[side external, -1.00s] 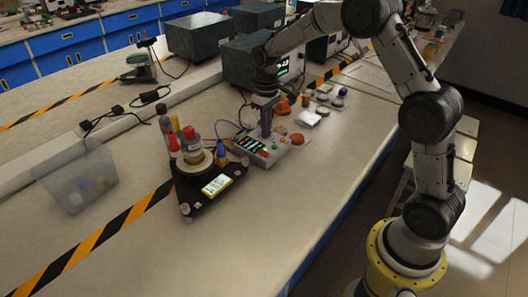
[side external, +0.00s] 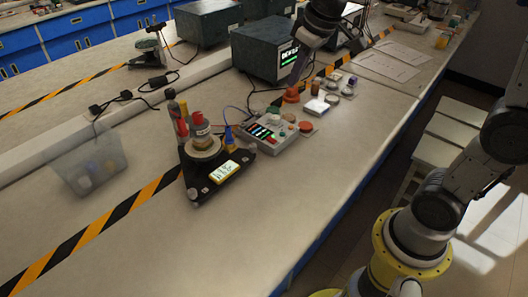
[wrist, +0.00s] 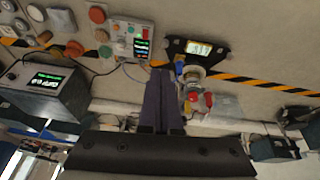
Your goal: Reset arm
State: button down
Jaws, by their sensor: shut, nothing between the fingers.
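My gripper (side external: 296,78) is raised above the bench near the grey power supply and the orange knob, touching nothing that I can see. In the wrist view its two dark purple fingers (wrist: 161,74) are together with nothing between them. The control panel (side external: 268,137), a grey box with a lit display and coloured buttons, lies flat on the bench, left of and below the gripper in the side view. It also shows in the wrist view (wrist: 131,38), upper middle, beyond the fingertips. Part of my arm is outside the side view.
A black triangular stand (side external: 195,180) with a yellow meter and containers sits left of the panel. A grey power supply (side external: 262,58) stands behind. Coloured caps and small parts (side external: 318,105) lie right of the panel. A clear bin (side external: 68,172) is far left. The front bench is clear.

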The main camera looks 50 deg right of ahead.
jog(key=s+a+r+t, duration=0.2)
jog(key=s, duration=0.9)
jog(key=s+f, duration=0.6)
jog(key=s, duration=0.2)
jog(key=shift+s+a+m, duration=0.35)
jog(key=shift+m, duration=0.05)
jog(key=c, duration=1.6)
grip_release()
jog(key=shift+r, duration=0.1)
